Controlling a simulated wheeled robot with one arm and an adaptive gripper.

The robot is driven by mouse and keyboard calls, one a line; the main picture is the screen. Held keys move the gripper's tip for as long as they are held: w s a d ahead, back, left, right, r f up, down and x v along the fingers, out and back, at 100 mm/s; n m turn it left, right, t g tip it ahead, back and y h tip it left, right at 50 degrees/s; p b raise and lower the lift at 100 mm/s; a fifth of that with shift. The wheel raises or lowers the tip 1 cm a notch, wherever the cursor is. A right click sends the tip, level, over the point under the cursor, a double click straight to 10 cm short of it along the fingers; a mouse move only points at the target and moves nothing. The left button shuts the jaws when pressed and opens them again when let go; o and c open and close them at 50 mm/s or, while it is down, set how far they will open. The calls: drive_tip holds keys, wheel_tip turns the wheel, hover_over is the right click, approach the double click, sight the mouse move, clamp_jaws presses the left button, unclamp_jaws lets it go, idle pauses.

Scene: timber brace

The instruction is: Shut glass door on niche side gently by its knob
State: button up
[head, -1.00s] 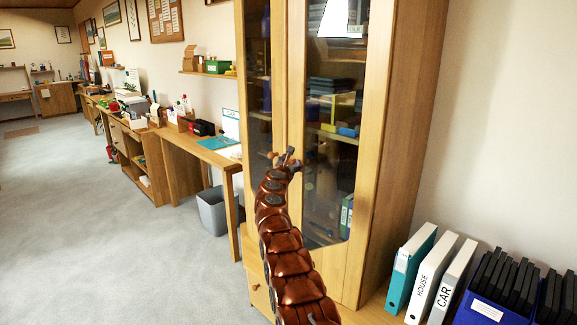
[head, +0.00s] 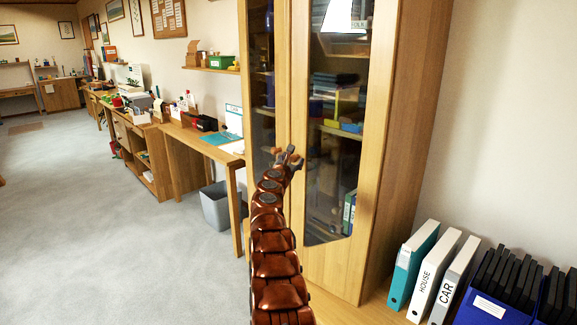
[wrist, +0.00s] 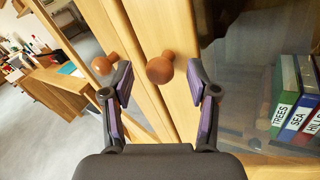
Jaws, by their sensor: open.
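A tall wooden cabinet with two glass doors stands ahead in the head view. The right glass door (head: 330,190) has a wide wooden frame, and the left glass door (head: 261,90) is narrower in view. In the wrist view, a round wooden knob (wrist: 160,68) on the right door lies between and just beyond my open fingers. A second knob (wrist: 103,65) on the left door is beside my left finger. My gripper (wrist: 159,80) is open and empty, close before the door frames; it also shows in the head view (head: 287,157). I cannot tell how far either door stands ajar.
Binders (head: 430,273) and a blue file box (head: 490,305) stand on a low wooden surface at right. A desk (head: 205,145) and a grey bin (head: 217,205) are left of the cabinet. Grey carpet (head: 90,220) is clear further left. Binders (wrist: 285,100) show behind the glass.

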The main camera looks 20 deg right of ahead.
drive_tip(key=shift+v, duration=2.1)
